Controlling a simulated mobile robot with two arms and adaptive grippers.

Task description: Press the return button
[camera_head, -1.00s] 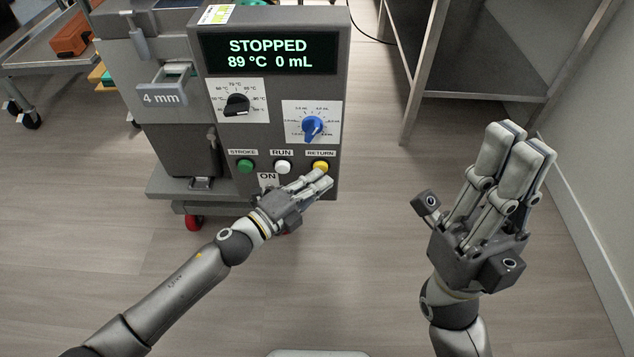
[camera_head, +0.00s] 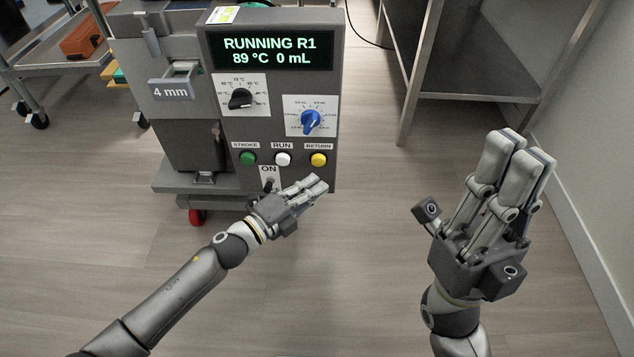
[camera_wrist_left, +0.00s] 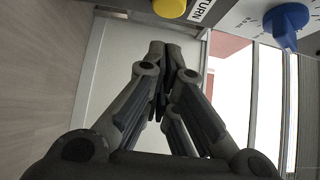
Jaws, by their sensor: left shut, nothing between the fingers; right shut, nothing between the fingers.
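The yellow return button (camera_head: 318,160) sits at the right of the button row on the depositor's grey front panel (camera_head: 325,115). It also shows at the top of the left wrist view (camera_wrist_left: 170,7). My left gripper (camera_head: 320,185) is shut and empty, a little below the yellow button and apart from it in the left wrist view (camera_wrist_left: 170,48). The display (camera_head: 270,50) reads "RUNNING R1, 89 °C 0 mL". My right gripper (camera_head: 525,150) is shut and empty, well right of the machine over the floor.
The green stroke button (camera_head: 248,158) and white run button (camera_head: 283,159) are left of the return button. A black knob (camera_head: 240,98) and a blue knob (camera_head: 311,121) are above. An ON switch (camera_head: 269,185) sits below. A metal table (camera_head: 455,85) stands to the right.

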